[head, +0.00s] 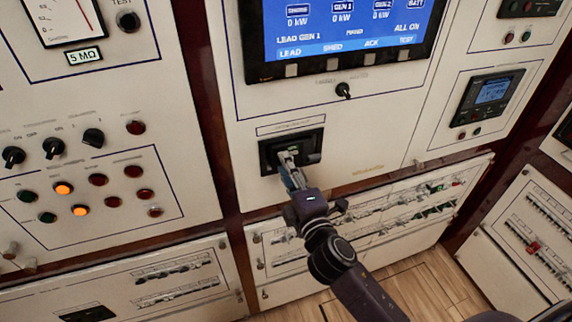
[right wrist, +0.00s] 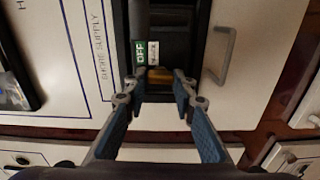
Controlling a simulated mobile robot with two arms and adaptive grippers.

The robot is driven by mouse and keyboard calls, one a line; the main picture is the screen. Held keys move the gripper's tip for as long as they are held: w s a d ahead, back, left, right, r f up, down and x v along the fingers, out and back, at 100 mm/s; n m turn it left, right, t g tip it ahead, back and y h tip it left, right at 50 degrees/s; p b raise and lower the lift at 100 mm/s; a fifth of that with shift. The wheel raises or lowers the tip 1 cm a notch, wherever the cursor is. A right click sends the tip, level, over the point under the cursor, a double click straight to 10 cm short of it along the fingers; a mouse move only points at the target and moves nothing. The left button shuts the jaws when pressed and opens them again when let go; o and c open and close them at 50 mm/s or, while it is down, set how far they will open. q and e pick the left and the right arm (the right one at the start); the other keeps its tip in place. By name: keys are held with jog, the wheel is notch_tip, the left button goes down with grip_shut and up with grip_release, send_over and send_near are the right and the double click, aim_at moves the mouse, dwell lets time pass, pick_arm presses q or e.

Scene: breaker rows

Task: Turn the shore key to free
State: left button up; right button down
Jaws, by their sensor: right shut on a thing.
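The shore supply unit is a black recessed panel (head: 312,137) on the white cabinet front in the head view. In the right wrist view its black frame (right wrist: 200,45) runs up the middle, with "SHORE SUPPLY" printed beside it. A brass-yellow piece, seemingly the shore key (right wrist: 158,76), shows between my right fingertips. A small green and white label (right wrist: 146,53) sits next to it; I cannot read it surely. My right gripper (head: 288,162) reaches into the panel and is shut on the key (right wrist: 158,84). The key's exact angle is hard to tell. My left gripper is out of view.
A metal handle (right wrist: 225,55) stands right of the black frame in the right wrist view. Above the unit are a small black knob (head: 343,90) and a blue screen (head: 345,25). Rotary knobs and lamps (head: 98,179) fill the left panel. Breaker rows (head: 385,212) lie below.

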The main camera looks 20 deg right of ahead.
jog(key=shift+f+n, duration=0.1)
jog(key=shift+n, duration=0.2)
jog(key=c, duration=1.9)
grip_release()
jog(key=s, duration=1.2)
jog(key=shift+s+d, duration=0.1)
jog(key=shift+d, duration=0.05)
